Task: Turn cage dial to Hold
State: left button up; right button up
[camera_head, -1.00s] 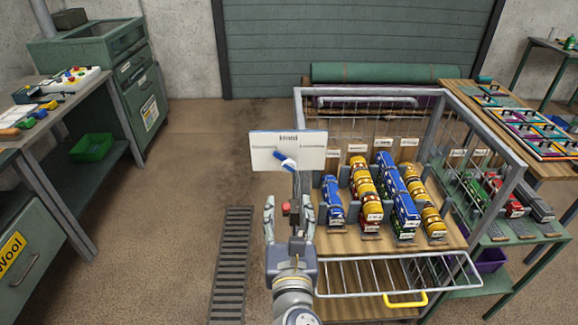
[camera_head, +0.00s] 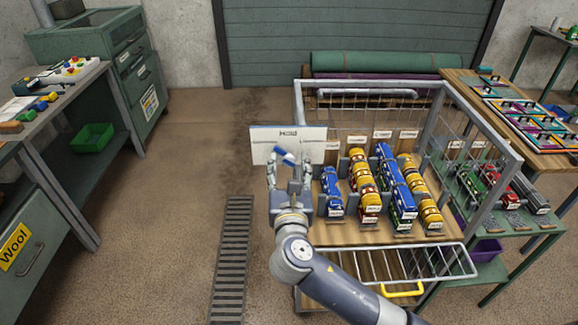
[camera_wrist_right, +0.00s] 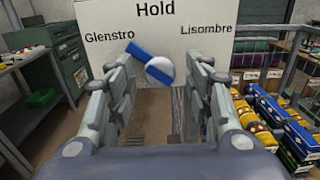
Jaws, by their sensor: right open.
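The cage dial is a white board (camera_head: 310,148) at the left side of the wire cage. In the right wrist view the board (camera_wrist_right: 226,16) reads Hold at the top, Glenstro at left and Lisombre at right. Its blue handle (camera_head: 286,156) has a pale round hub (camera_wrist_right: 160,70). In the wrist view the blue handle (camera_wrist_right: 143,56) slants to the upper left, toward the Glenstro side. My right gripper (camera_head: 289,172) is open just in front of the dial, its fingers on either side of the handle. Whether they touch it I cannot tell. My left gripper is not in view.
The wire cage (camera_head: 511,150) holds rows of blue and yellow toy vehicles (camera_head: 362,180) right of the gripper. Its front flap (camera_head: 455,262) with a yellow handle (camera_head: 402,293) is lowered. A floor grate (camera_head: 233,260) lies at left; the floor beside it is clear.

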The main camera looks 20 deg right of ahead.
jog(key=c, duration=1)
jog(key=shift+c, duration=0.2)
jog(key=shift+m, duration=0.3)
jog(key=m, duration=0.3)
jog(key=shift+m, duration=0.3)
jog(key=m, duration=0.5)
jog(key=shift+m, duration=0.3)
